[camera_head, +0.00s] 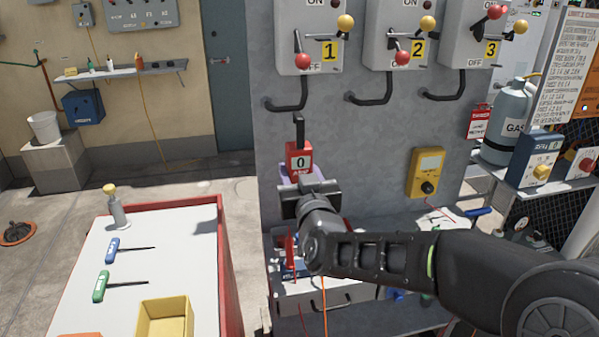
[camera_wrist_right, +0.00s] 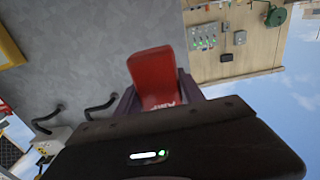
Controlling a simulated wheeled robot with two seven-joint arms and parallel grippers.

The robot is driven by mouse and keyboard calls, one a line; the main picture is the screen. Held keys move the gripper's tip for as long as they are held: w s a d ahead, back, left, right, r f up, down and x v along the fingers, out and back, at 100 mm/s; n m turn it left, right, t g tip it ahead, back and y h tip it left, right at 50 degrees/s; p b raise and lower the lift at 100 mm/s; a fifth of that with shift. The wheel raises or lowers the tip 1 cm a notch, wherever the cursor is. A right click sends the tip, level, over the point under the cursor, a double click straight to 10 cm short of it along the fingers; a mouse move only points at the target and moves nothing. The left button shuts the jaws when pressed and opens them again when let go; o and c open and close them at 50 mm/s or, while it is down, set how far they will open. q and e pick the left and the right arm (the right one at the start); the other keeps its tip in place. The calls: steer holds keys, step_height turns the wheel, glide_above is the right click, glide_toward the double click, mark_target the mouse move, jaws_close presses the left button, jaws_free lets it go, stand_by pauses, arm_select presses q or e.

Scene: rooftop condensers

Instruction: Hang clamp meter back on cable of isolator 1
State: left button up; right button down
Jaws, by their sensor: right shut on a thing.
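The clamp meter (camera_head: 299,158) is red with a "0" display and a dark jaw on top. My right gripper (camera_head: 300,178) is shut on its lower body and holds it upright in front of the grey panel. In the right wrist view the red meter (camera_wrist_right: 154,77) shows between the fingers of the gripper (camera_wrist_right: 155,100). Isolator 1 (camera_head: 312,40) is a grey box with a yellow "1" label. Its black cable (camera_head: 304,92) leaves the bottom and bends left into the panel. The meter's jaw is below this cable and looks apart from it. My left gripper is not in view.
Isolator 2 (camera_head: 398,35) and isolator 3 (camera_head: 482,35) are to the right with similar cables. A yellow meter (camera_head: 427,172) is on the panel. A red-edged cart (camera_head: 190,235) with screwdrivers and a yellow tray (camera_head: 165,318) stands at left. A toolbox (camera_head: 325,298) is below my arm.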

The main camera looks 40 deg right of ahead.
steer(key=shift+p+x, duration=1.1)
steer(key=shift+x, duration=5.5)
steer(key=shift+w+d+f+b, duration=0.1)
steer(key=shift+w+f+b, duration=0.15)
steer(key=shift+f+b, duration=0.55)
steer(key=shift+b, duration=0.2)
steer(key=c, duration=0.6)
jaws_free()
steer(key=shift+s, duration=0.1)
steer(key=shift+c, duration=0.2)
steer(key=shift+f, duration=0.1)
